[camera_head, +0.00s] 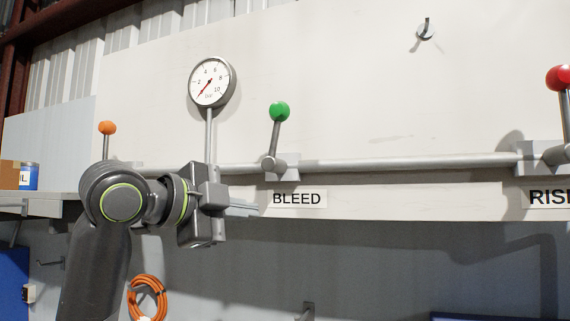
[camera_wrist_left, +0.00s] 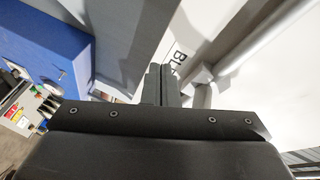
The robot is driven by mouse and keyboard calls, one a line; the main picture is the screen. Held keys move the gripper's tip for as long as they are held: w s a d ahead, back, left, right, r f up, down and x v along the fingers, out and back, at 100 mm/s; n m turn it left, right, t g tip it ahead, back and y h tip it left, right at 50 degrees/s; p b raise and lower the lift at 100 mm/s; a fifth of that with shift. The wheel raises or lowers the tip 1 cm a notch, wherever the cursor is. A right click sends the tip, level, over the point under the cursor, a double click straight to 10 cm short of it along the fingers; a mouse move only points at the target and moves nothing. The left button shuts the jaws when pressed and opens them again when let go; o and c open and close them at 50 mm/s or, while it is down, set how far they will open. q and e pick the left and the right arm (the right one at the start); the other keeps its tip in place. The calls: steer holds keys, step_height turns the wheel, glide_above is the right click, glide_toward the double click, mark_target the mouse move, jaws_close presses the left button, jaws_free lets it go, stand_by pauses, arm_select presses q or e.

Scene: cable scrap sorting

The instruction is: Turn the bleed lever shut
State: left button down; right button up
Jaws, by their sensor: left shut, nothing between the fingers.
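The bleed lever (camera_head: 278,125) has a green ball knob and stands nearly upright, leaning slightly right, on a valve on the grey pipe. The BLEED label (camera_head: 297,198) is below it. My left gripper (camera_head: 252,208) is left of and below the lever, pointing right toward the label, with its fingers together and empty. In the left wrist view the closed fingers (camera_wrist_left: 160,85) show beside the partly hidden label (camera_wrist_left: 177,55). The green knob is not visible in the wrist view. My right gripper is not in view.
A pressure gauge (camera_head: 212,82) stands on the pipe left of the lever. An orange-knobbed lever (camera_head: 107,128) is at far left, a red-knobbed lever (camera_head: 560,78) at far right above a partly cut-off label. The pipe (camera_head: 410,162) between is clear. An orange coil (camera_head: 148,297) hangs below.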

mark_target(283, 105)
arm_select(q)
steer(key=s+d+r+m+h, duration=0.3)
steer(key=s+r+m, duration=0.3)
steer(key=s+r, duration=0.75)
steer(key=r+p+x, duration=0.2)
steer(key=p+x, duration=0.3)
steer(key=x, duration=0.6)
steer(key=a, duration=0.1)
steer(key=w+a+p, duration=0.1)
steer(key=a, duration=0.1)
steer(key=w+a, duration=0.1)
steer(key=shift+w+a+f+p, duration=0.15)
steer(key=shift+a+f+p, duration=0.15)
steer(key=shift+a+p, duration=0.1)
steer(key=shift+d+g, duration=0.3)
steer(key=shift+d, duration=0.1)
steer(key=shift+w+a+n+b, duration=0.1)
steer(key=shift+a+n+b, duration=0.3)
steer(key=shift+a+n, duration=0.1)
steer(key=shift+w+a+r, duration=0.15)
steer(key=shift+a+r, duration=0.15)
steer(key=shift+a, duration=0.25)
